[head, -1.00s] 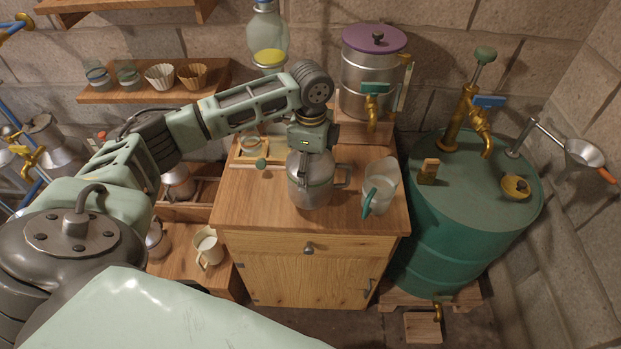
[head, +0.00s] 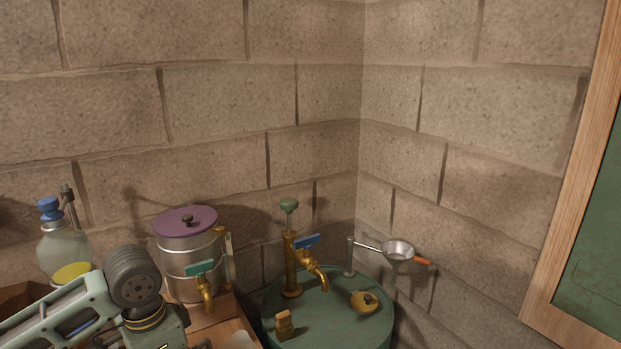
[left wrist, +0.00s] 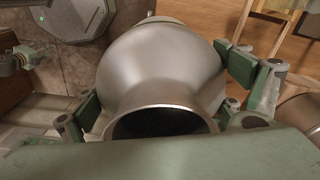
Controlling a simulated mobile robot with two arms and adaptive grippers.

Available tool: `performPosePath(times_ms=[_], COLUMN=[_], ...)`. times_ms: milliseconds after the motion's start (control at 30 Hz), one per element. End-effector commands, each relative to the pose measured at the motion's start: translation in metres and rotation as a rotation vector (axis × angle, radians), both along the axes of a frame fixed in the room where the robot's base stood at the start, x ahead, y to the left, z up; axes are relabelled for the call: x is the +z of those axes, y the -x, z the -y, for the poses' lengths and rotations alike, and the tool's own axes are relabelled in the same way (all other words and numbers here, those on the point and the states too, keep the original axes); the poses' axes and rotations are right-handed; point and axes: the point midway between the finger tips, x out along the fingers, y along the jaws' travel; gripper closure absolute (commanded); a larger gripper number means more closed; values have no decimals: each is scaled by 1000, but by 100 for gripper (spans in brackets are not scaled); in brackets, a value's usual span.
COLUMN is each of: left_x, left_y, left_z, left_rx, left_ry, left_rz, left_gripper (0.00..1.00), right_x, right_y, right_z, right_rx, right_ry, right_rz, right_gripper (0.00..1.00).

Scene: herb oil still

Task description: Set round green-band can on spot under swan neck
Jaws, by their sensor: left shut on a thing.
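In the left wrist view a round, smooth metal can (left wrist: 160,65) with a wide dark mouth sits between the green finger pads of my left gripper (left wrist: 158,80). The gripper is shut on it, with one pad on each side. In the head view only my left arm's wrist shows at the lower left; the fingers and the can are below the frame. I cannot make out a swan neck or the spot under it.
A steel drum with a purple lid (head: 186,223) and a teal-handled tap stands right of my wrist. A green barrel (head: 330,325) carries a brass pump tap (head: 313,275), a wooden block and a yellow cap. A glass bottle (head: 63,248) stands left.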

Motion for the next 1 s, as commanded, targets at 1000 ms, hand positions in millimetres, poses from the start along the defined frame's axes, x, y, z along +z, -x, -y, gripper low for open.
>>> performPosePath(times_ms=[1000], left_x=[14], left_y=[106], left_z=[66], left_rx=[762], left_ry=[1], left_rz=[-29], left_gripper=[50], right_x=[0], right_y=[1], right_z=[-4], right_rx=[0], right_ry=[-4], right_rz=[-1], right_gripper=[60])
